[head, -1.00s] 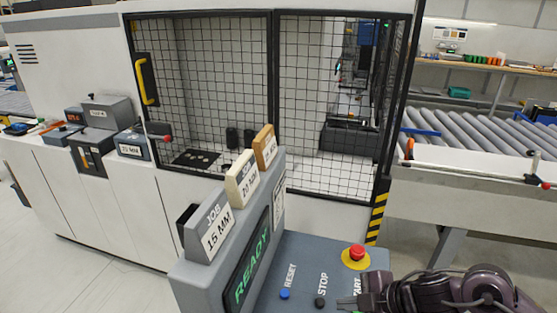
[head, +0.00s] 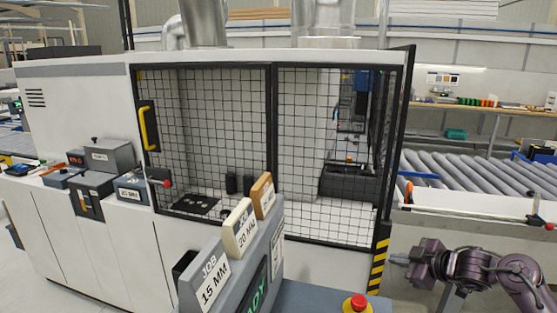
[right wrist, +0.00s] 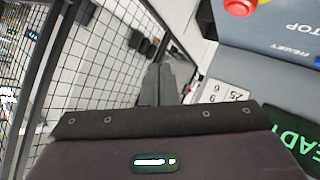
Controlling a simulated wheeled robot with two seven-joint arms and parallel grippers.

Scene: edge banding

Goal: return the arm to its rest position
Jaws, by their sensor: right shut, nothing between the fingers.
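My right gripper (head: 397,259) is at the lower right of the head view, shut and empty. It is held in the air to the right of the control console (head: 222,290), in front of the machine's striped corner post. In the right wrist view its closed fingers (right wrist: 158,85) point toward the mesh enclosure, with the console at the right. My right arm (head: 470,268) comes in from the right edge. My left gripper is in neither view.
The red stop button (head: 356,303) is on the console near my right gripper. Job blocks (head: 205,276) stand along the console's top. The mesh-doored machine (head: 215,130) is behind. A roller conveyor (head: 470,178) lies behind my right arm.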

